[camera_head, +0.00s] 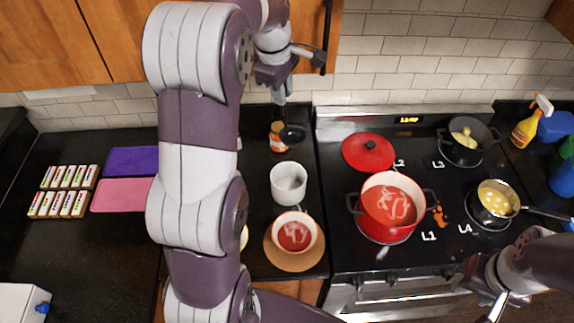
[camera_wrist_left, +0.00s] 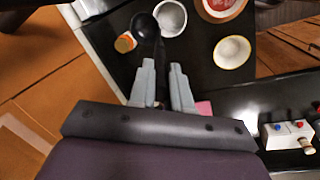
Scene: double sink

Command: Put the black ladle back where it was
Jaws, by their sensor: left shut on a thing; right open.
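The black ladle hangs from my left gripper (camera_head: 281,84), bowl down, with its bowl (camera_head: 291,135) in front of an orange jar (camera_head: 278,143). My left gripper is high over the back of the left counter, by the upper cabinet. In the left wrist view, the gripper's fingers (camera_wrist_left: 162,88) are shut around the ladle's handle, and its round black bowl (camera_wrist_left: 145,26) shows beyond them. A white container (camera_head: 288,185) stands in front of the ladle. My right gripper (camera_head: 487,288) is open and empty at the bottom right, in front of the stove.
A red pot of red soup (camera_head: 390,236), a red lid (camera_head: 368,152), a black pot (camera_head: 466,155) and a saucepan (camera_head: 495,218) are on the stove. A bowl of soup (camera_head: 296,246) sits on a round board (camera_head: 285,264). A dark handle (camera_head: 327,38) is on the cabinet (camera_head: 305,40).

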